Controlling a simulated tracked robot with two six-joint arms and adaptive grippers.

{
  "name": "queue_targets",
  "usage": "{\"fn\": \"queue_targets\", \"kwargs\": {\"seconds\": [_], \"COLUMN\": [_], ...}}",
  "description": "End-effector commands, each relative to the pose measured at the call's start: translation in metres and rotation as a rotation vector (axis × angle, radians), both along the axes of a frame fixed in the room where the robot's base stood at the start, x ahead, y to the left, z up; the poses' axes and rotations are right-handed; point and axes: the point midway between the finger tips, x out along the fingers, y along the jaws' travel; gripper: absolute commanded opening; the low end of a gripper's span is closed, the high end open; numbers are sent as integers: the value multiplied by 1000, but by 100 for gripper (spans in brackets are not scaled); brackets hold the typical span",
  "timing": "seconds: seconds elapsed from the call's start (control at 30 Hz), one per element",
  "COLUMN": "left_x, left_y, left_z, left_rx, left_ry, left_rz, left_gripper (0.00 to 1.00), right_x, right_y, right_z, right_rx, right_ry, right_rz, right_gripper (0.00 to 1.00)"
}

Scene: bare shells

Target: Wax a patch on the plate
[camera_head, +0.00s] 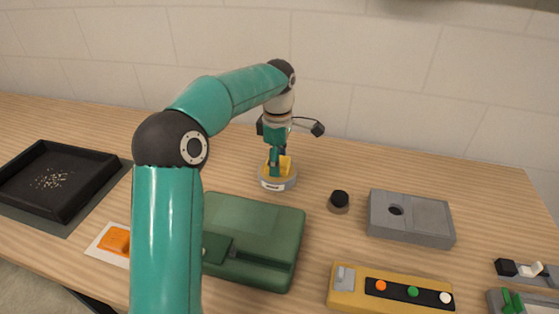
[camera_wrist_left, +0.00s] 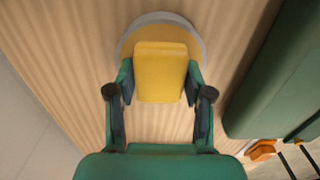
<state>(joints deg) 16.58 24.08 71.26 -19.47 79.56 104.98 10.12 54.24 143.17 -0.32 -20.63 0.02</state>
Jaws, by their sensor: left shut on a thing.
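My left gripper (camera_head: 277,165) is shut on a yellow block (camera_wrist_left: 160,72), which also shows in the head view (camera_head: 286,163). In the wrist view both fingers (camera_wrist_left: 160,100) press on its sides. The block is over a shallow round tin (camera_head: 278,183) with a grey rim and a yellowish inside. The tin's rim also shows behind the block in the wrist view (camera_wrist_left: 160,16). I cannot tell whether the block touches the inside of the tin. No thing in view is clearly the plate. My right gripper is not in view.
A green case (camera_head: 262,220) lies in front of the tin. A black tray (camera_head: 60,207) and an orange piece on a white sheet (camera_head: 113,240) are left. A black-topped knob (camera_head: 339,202), grey box (camera_head: 420,222) and yellow button panel (camera_head: 350,298) are right. The back of the table is clear.

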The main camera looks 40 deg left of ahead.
Motion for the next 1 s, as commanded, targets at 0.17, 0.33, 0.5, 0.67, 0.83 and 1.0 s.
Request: {"fn": "queue_targets", "kwargs": {"seconds": [0.17, 0.33, 0.5, 0.67, 0.83, 1.0], "left_x": [0, 0, 0, 0, 0, 0], "left_y": [0, 0, 0, 1, 1, 1], "left_z": [18, 32, 46, 59, 69, 69], "left_rx": [0, 1, 1, 1, 1, 1], "left_ry": [-1, -2, -3, -4, -4, -4], "left_rz": [0, 1, 1, 1, 1, 1], "left_gripper": [23, 23, 23, 23, 23, 23], "right_x": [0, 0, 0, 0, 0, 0], "right_y": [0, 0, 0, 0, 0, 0], "right_z": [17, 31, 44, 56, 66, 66], "right_rx": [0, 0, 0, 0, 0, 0], "right_ry": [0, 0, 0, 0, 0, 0], "right_rz": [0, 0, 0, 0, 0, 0], "right_gripper": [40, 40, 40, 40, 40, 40]}}
